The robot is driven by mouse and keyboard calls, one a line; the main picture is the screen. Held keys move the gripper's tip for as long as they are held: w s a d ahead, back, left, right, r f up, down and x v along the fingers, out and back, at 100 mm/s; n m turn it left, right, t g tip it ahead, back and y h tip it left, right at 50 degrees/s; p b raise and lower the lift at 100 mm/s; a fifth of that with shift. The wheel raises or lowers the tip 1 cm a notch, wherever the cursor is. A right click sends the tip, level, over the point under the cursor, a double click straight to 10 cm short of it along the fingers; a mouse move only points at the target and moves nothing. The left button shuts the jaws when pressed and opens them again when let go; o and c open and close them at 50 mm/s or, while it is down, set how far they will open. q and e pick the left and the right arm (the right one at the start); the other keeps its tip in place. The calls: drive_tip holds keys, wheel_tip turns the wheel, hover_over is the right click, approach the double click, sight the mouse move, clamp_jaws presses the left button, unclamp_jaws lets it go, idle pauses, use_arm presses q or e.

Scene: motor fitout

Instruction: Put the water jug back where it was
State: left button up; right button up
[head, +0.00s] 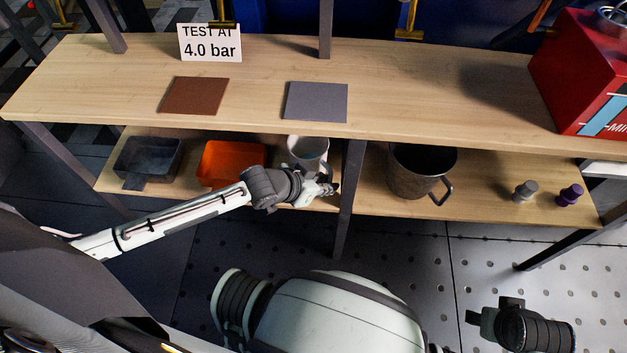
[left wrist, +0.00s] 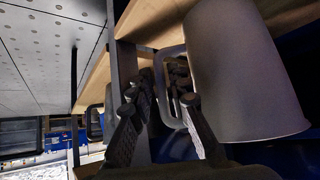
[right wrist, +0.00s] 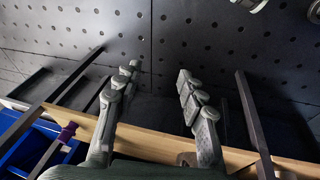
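The water jug (head: 308,148), a pale grey vessel, is upright at the lower shelf, just left of the middle post. It fills the right of the left wrist view (left wrist: 240,70), with its loop handle (left wrist: 162,95) towards the fingers. My left gripper (head: 330,188) is at the jug's handle in front of the shelf. In the left wrist view its fingers (left wrist: 160,85) are drawn in on either side of the handle bar. Whether the jug's base touches the shelf is hidden. My right gripper (right wrist: 158,72) is open and empty, away from the shelf.
The lower shelf also holds an orange bin (head: 228,160), a dark bin (head: 150,160), a dark metal pot (head: 422,172) and two small knobs. The middle post (head: 348,200) stands close to my left gripper. The upper top has brown (head: 194,96) and grey (head: 316,102) mats.

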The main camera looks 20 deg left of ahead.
use_arm(q)
drive_tip(key=p+v, duration=0.1)
drive_tip(key=v, duration=1)
drive_tip(key=s+a+f+n+g+y, duration=0.4)
drive_tip(key=s+a+f+g+y, duration=0.1)
drive_tip(key=s+a+f, duration=0.4)
wheel_tip(320, 180, down, 5)
drive_tip(key=shift+s+a+r, duration=0.1)
drive_tip(key=shift+s+a, duration=0.2)
drive_tip(key=shift+s, duration=0.7)
use_arm(e)
wheel_tip(320, 180, down, 4)
drive_tip(key=shift+s+a+f, duration=0.1)
drive_tip(key=shift+f, duration=0.15)
use_arm(q)
drive_tip(key=shift+o, duration=0.6)
use_arm(e)
drive_tip(key=shift+c, duration=0.5)
